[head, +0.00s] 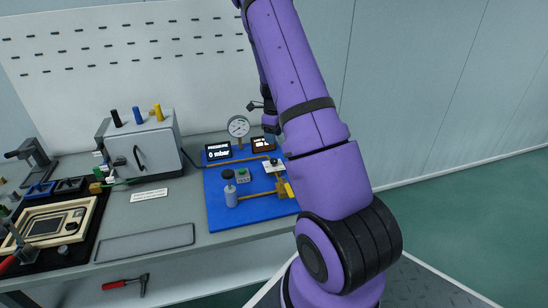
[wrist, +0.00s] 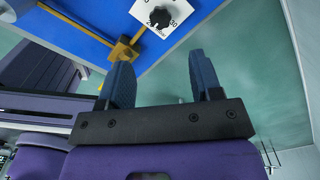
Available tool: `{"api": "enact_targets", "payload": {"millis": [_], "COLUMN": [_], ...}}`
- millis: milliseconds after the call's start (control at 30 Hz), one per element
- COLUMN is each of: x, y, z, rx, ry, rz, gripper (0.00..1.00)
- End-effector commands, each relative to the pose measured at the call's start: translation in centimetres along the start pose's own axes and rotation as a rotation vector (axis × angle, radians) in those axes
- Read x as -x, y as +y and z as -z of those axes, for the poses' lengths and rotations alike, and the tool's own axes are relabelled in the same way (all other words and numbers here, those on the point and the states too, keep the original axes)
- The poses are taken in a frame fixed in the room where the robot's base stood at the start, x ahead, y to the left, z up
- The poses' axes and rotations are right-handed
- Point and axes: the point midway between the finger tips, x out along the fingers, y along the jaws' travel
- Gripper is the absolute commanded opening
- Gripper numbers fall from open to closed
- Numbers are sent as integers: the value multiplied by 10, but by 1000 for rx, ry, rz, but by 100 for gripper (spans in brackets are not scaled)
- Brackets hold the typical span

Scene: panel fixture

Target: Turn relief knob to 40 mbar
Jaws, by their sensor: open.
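The relief knob (wrist: 159,17) is a small black knob on a white dial plate, at the top of the wrist view. Numbers on the dial are partly readable, among them a 30 on the right. In the head view the white dial plate (head: 273,167) sits on the blue panel (head: 222,215), beside my arm. My gripper (wrist: 160,68) is open and empty, its two blue fingers apart, with the knob beyond the fingertips and not touched. A display (head: 218,151) on the panel reads 0 mbar.
A round gauge (head: 238,126) and a second dark display (head: 263,145) stand at the panel's back. A grey cabinet (head: 145,150) stands left of the panel.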

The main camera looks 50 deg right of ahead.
Motion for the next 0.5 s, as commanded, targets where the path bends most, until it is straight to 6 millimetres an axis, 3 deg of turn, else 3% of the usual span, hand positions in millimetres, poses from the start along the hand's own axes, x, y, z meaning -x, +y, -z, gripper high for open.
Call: {"api": "enact_targets", "payload": {"millis": [167, 500], "x": [-15, -73], "y": [-1, 0], "z": [1, 2], "rx": [-8, -5], "ry": [2, 3], "rz": [-2, -3], "gripper": [59, 59]}}
